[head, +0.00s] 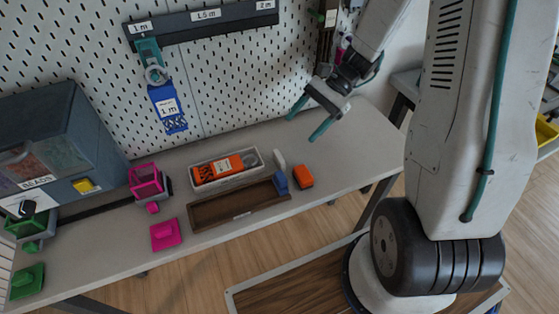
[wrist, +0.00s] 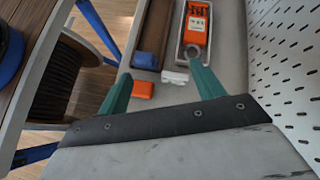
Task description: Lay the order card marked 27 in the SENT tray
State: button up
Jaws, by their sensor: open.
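I cannot make out an order card marked 27 in either view. A long brown wooden tray (head: 230,207) lies on the bench with a small label on its front, too small to read; I cannot tell if it is the SENT tray. It also shows in the wrist view (wrist: 155,32), with no card visible in it. My gripper (head: 309,119) is open and empty, above the right part of the bench, to the right of the trays. In the wrist view its teal fingers (wrist: 159,72) are spread wide.
Pink and green fixtures and a grey BEADS cabinet (head: 75,150) are left. A pegboard rises behind.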

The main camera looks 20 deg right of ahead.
aim_at(279, 161)
jog(key=w+f+m, duration=0.1)
jog(key=f, duration=0.1)
jog(key=d+f+m+t+y, duration=0.1)
jog(key=f+m, duration=0.1)
jog(key=f, duration=0.1)
jog(key=w+d+f+m+y, duration=0.1)
jog(key=f, duration=0.2)
jog(key=shift+w+d+f+t, duration=0.1)
jog(key=shift+w+d+t, duration=0.15)
jog(key=shift+w+t, duration=0.05)
jog(key=shift+a+f+m, duration=0.1)
jog(key=shift+f+m, duration=0.2)
jog(key=x, duration=0.7)
jog(key=shift+s+a+f, duration=0.1)
jog(key=shift+a, duration=0.1)
jog(key=c, duration=0.8)
